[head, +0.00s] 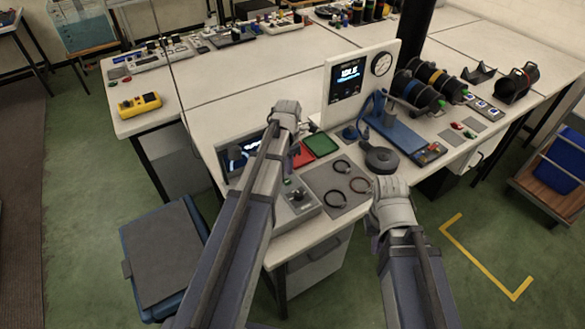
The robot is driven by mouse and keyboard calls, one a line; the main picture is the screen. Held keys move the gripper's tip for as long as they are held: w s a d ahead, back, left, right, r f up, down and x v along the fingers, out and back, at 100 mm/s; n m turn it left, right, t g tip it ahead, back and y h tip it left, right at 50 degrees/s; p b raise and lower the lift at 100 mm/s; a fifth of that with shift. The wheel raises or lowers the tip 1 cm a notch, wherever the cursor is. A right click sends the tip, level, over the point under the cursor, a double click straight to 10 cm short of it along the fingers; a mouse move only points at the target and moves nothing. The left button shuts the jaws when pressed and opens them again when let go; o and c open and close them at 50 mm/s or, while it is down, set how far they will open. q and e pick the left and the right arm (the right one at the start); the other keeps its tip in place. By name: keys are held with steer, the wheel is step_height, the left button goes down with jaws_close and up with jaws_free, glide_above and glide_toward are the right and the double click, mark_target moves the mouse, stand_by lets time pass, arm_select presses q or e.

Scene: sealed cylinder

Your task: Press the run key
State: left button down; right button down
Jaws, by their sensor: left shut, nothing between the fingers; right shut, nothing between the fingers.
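An upright white panel (330,108) carries a dark screen (348,76) that reads IDLE and a round dial gauge (381,64). No key can be read as the run key at this size. Candidates in view are a grey strip with small light keys (482,108), a strip with red and green buttons (458,131), and a grey control box with a knob (298,198). My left gripper (287,112) is shut and empty, left of the panel; its arm covers part of the control box. My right gripper (390,190) is shut and empty by the bench's front edge, right of the grey mat.
A grey mat (327,203) holds several rings. Red (301,155) and green (321,144) trays lie behind it. A blue stand (392,128), a dark round disc (381,158) and spools (418,88) crowd the right side. A yellow meter (139,104) lies far left.

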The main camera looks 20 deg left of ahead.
mark_target(288, 181)
arm_select(q)
step_height(288, 181, up, 9)
steer(key=p, duration=0.7)
steer(key=shift+a+p, duration=0.3)
steer(key=shift+w+f, duration=0.15)
steer(key=s+d+f+m+b, duration=0.1)
steer(key=s+d+m, duration=0.8)
steer(key=m, duration=0.7)
steer(key=s+d+f+m+y+b, duration=0.1)
steer(key=s+d+m, duration=0.8)
steer(key=m, duration=0.7)
steer(key=shift+s+d+f+b, duration=0.2)
steer(key=shift+s+d+b, duration=0.1)
steer(key=shift+d, duration=0.35)
stand_by(0.8)
